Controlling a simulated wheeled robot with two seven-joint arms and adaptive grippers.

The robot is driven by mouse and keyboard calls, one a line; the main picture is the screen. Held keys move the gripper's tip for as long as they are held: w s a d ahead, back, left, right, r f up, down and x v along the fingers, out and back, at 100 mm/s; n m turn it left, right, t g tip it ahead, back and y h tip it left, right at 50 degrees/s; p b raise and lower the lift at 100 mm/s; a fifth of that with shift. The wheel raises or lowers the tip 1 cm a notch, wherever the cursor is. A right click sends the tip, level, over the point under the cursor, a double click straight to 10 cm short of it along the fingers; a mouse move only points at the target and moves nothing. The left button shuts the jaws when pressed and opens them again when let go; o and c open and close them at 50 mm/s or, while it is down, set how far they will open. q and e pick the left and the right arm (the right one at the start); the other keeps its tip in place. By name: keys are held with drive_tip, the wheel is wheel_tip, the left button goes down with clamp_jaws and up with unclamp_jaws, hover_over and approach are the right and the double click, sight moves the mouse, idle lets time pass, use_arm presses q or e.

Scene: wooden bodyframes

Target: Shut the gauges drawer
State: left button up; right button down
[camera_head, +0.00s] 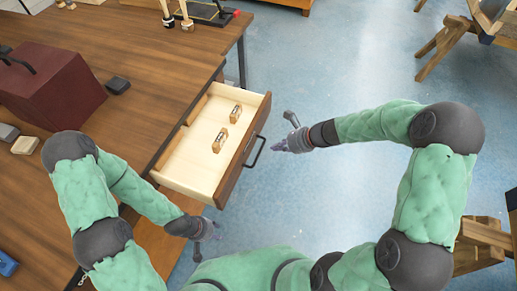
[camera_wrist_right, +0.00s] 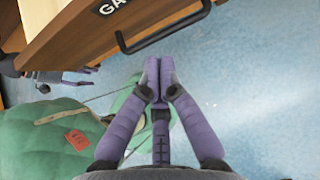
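The gauges drawer (camera_head: 205,143) is pulled out from the wooden bench in the head view, with two small wood-and-metal pieces (camera_head: 227,127) inside it. Its brown front has a black bar handle (camera_head: 255,152). In the right wrist view the handle (camera_wrist_right: 165,33) crosses the top, below a partly cut-off label starting "GA" (camera_wrist_right: 112,6). My right gripper (camera_head: 283,146) is just right of the handle, apart from it; its fingertips (camera_wrist_right: 158,72) are together with nothing between them.
The bench top (camera_head: 125,120) holds a dark red toolbox (camera_head: 50,88) and a small black block (camera_head: 117,85). Wooden trestles (camera_head: 445,48) stand at the upper right. The blue floor (camera_head: 330,75) right of the drawer is clear apart from my arm above it.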

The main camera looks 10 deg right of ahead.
drive_tip(key=b, duration=0.4)
approach(251, 148)
drive_tip(key=shift+m, duration=0.4)
drive_tip(key=x, duration=0.5)
drive_tip(key=shift+s+a, duration=0.1)
drive_tip(key=shift+a, duration=0.15)
use_arm(q)
wheel_tip(251, 148, down, 5)
drive_tip(key=shift+r, duration=0.2)
use_arm(e)
drive_tip(key=shift+a, duration=0.1)
